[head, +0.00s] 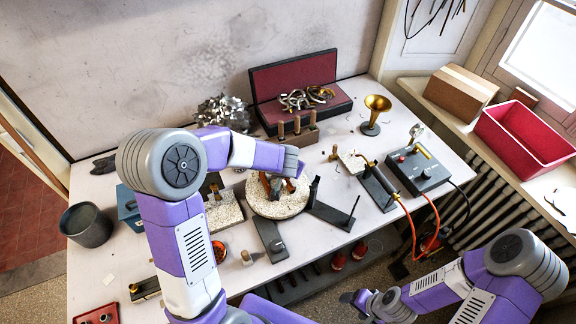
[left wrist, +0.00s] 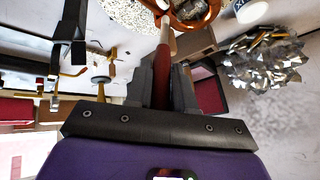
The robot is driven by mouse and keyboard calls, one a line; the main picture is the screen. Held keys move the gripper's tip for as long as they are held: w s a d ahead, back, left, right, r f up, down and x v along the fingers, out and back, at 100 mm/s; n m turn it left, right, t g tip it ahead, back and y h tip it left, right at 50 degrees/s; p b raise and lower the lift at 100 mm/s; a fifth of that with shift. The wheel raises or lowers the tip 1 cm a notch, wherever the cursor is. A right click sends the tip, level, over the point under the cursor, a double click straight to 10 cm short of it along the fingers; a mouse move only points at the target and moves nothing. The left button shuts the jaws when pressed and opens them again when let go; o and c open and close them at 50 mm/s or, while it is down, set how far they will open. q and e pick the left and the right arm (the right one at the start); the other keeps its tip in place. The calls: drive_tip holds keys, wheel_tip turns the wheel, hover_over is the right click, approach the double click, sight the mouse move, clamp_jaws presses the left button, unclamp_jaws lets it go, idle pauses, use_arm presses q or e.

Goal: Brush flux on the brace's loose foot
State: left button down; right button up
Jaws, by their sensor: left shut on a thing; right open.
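My left gripper (left wrist: 162,85) is shut on a slim brush (left wrist: 162,72) with a dark red handle in the left wrist view. Its pale tip end points toward an orange-brass curved tube (left wrist: 195,12) at the top edge. In the head view, my left arm reaches over a round speckled pad (head: 268,208), where brass work lies mostly hidden behind the arm. I cannot make out the brace's loose foot, nor whether the bristles touch anything. My right gripper (head: 352,298) is open and empty, low in front of the bench.
A red-lined case (head: 290,75), a wooden block with upright handles (head: 290,135) and crumpled foil (head: 222,112) stand behind. Dark metal stands (head: 335,212) flank the pad. A torch with an orange hose (head: 405,212) and a grey control box (head: 418,170) are at right.

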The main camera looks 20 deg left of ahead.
use_arm(q)
drive_tip(key=shift+r+p, duration=2.15)
drive_tip(key=shift+r, duration=1.35)
drive_tip(key=shift+f, duration=0.1)
